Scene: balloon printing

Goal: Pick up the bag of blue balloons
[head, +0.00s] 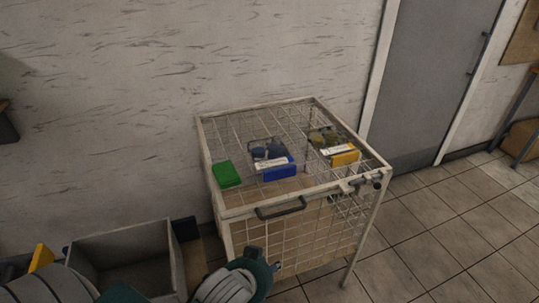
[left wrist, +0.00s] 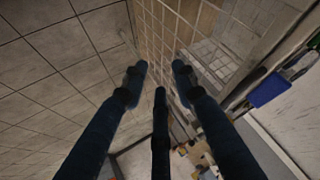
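The bag of blue balloons (head: 266,152) lies on the wire cage's top, with dark blue balloons, a white label and a blue strip (head: 279,170) in front. A blue piece (left wrist: 269,90) that looks like this strip shows at the right of the left wrist view. My left gripper (head: 264,266) is at the bottom of the head view, in front of the cage and lower than its top, apart from the bag. In the left wrist view its fingers (left wrist: 155,86) are spread and empty beside the cage's mesh side. My right gripper is not in view.
A green item (head: 226,175) lies left of the bag, and a bag with a yellow strip (head: 345,158) lies right. The wire cage (head: 256,192) has a front handle (head: 281,208). A grey open bin (head: 125,257) stands at lower left.

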